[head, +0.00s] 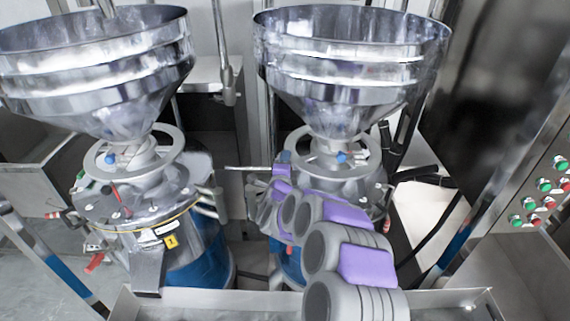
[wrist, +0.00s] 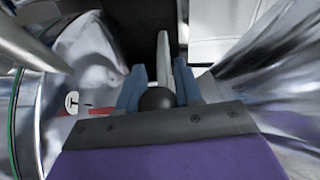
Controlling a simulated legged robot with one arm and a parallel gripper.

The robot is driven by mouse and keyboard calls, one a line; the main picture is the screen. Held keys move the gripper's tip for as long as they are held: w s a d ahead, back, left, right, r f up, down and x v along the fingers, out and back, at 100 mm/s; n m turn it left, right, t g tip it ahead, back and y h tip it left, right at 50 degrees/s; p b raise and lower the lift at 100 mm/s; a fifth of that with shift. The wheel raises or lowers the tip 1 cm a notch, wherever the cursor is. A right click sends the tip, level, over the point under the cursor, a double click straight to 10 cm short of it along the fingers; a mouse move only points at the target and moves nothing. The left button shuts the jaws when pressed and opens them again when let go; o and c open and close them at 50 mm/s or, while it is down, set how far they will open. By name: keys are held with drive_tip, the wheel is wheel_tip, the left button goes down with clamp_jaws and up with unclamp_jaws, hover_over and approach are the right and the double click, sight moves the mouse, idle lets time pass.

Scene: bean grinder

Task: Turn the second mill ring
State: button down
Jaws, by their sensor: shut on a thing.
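Two mills stand side by side, and the right one is the second mill. Its grey ring (head: 374,153) circles the neck under the steel hopper (head: 350,62). My arm covers the front left of that mill. My gripper (head: 281,168) is at the left side of the ring, near a thin rod (head: 243,168) that sticks out leftward. In the wrist view, the blue fingers of my gripper (wrist: 158,88) are shut on a pale handle bar (wrist: 164,58). A dark round knob (wrist: 157,98) sits between the fingers, close to the palm.
The left mill has its own ring (head: 176,150) and hopper (head: 95,65). A control panel (head: 545,185) with green and red buttons stands at the right. A metal tray edge (head: 200,300) runs along the front. Dark hoses (head: 420,172) lie right of the second mill.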

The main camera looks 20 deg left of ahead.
drive_tip(key=shift+w+d+f, duration=0.1)
drive_tip(key=shift+d+f, duration=0.05)
drive_tip(key=shift+d, duration=0.1)
drive_tip(key=c, duration=0.8)
unclamp_jaws()
drive_tip(key=shift+w+d, duration=0.15)
drive_tip(key=shift+w, duration=0.1)
drive_tip(key=shift+s, duration=0.45)
drive_tip(key=s+d+p, duration=0.1)
drive_tip(key=s+d, duration=0.1)
drive_tip(key=s, duration=1.4)
drive_tip(key=shift+s+r, duration=0.15)
drive_tip(key=shift+r, duration=0.2)
drive_tip(key=shift+d, duration=0.1)
